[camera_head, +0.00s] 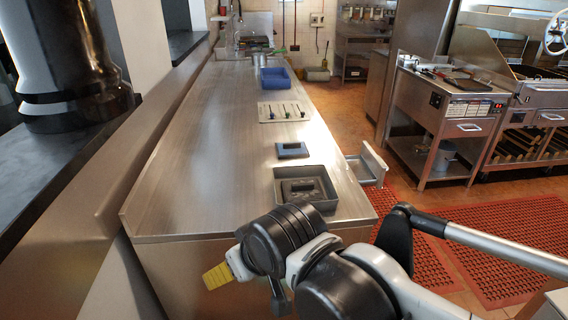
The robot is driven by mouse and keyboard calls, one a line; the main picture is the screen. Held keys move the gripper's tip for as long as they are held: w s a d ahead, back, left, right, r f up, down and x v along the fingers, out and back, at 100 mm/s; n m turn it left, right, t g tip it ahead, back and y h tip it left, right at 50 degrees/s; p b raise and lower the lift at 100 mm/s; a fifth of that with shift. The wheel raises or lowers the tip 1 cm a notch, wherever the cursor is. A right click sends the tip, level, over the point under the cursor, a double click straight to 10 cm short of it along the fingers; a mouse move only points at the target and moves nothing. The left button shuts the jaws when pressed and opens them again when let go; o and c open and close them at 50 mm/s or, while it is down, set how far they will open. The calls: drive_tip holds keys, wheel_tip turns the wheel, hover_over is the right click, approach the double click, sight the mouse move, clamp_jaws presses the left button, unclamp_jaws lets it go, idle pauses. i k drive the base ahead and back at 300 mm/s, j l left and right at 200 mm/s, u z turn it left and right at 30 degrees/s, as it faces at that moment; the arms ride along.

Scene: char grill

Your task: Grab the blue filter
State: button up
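A small dark blue-grey rectangular piece with a raised middle (292,150) lies flat on the steel counter (200,150), behind a grey tray; it may be the blue filter. A blue bin (275,80) stands farther back on the counter. My gripper (219,276) is at the lower middle, in front of the counter's near edge, with a yellow tip pointing left. It is well apart from the dark piece and the bin. The wrist hides part of the gripper, so I cannot tell its opening.
The grey tray (326,204) holds a dark block near the counter's front right edge. A pale board with several dark-handled tools (285,112) lies beyond the dark piece. The counter's left half is clear. A wall ledge runs along the left. Grill equipment (455,105) stands right, across the floor.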

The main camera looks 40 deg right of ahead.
sight(285, 150)
drive_tip(key=l+u, duration=0.25)
drive_tip(key=l, duration=0.2)
drive_tip(key=l+u, duration=0.2)
drive_tip(key=l, duration=0.2)
drive_tip(key=l+u, duration=0.25)
drive_tip(key=l, duration=0.2)
drive_tip(key=l+u, duration=0.2)
drive_tip(key=l, duration=0.2)
drive_tip(key=k+l+u, duration=0.1)
drive_tip(key=l+u, duration=0.15)
drive_tip(key=l, duration=0.15)
drive_tip(key=k+l+u, duration=0.2)
drive_tip(key=l, duration=0.2)
drive_tip(key=l+u, duration=0.2)
drive_tip(key=l, duration=0.2)
drive_tip(key=k+l+u, duration=0.25)
drive_tip(key=i+l, duration=0.05)
drive_tip(key=l, duration=0.05)
